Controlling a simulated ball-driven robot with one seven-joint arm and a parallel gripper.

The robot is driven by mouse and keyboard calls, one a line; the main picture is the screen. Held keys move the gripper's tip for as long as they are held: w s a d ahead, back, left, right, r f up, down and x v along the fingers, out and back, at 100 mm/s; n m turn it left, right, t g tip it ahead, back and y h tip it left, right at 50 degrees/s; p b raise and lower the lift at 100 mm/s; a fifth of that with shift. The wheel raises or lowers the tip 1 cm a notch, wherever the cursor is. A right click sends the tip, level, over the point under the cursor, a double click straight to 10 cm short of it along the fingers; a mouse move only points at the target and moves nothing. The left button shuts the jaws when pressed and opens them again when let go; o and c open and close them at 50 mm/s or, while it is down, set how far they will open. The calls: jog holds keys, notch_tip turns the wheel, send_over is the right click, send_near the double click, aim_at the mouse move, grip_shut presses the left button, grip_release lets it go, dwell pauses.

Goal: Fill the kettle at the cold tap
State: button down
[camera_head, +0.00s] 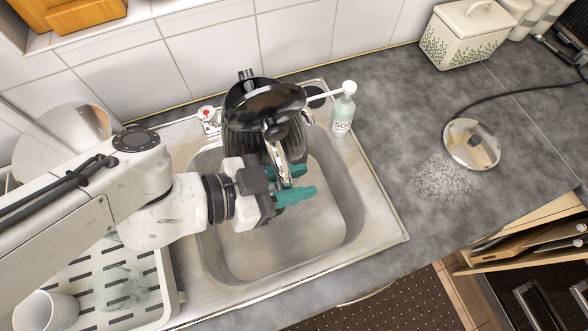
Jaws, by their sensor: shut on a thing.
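A dark glass kettle (262,108) with a black lid hangs over the back of the steel sink (345,225), spout toward the wall. My gripper (292,184), with teal fingers, is shut on the kettle's handle at its near side. The kettle looks roughly upright, and how far it is above the basin I cannot tell. A tap handle with a red mark (207,114) shows just left of the kettle. The tap spout and the cold handle are hidden, or mostly hidden, behind the kettle. No water stream is visible.
A soap bottle (343,112) stands at the sink's back right corner, close to the kettle. A round metal kettle base (472,143) with a cable lies on the right counter. A drying rack (170,280) with a white cup and glass is at lower left.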

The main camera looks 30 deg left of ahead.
notch_tip(320, 180, down, 24)
jog(key=b, duration=1.2)
jog(key=shift+f, duration=0.2)
dwell(0.9)
jog(key=c, duration=0.8)
grip_release()
jog(key=shift+o, duration=0.2)
jog(key=shift+s+f, duration=0.1)
jog(key=shift+f, duration=0.05)
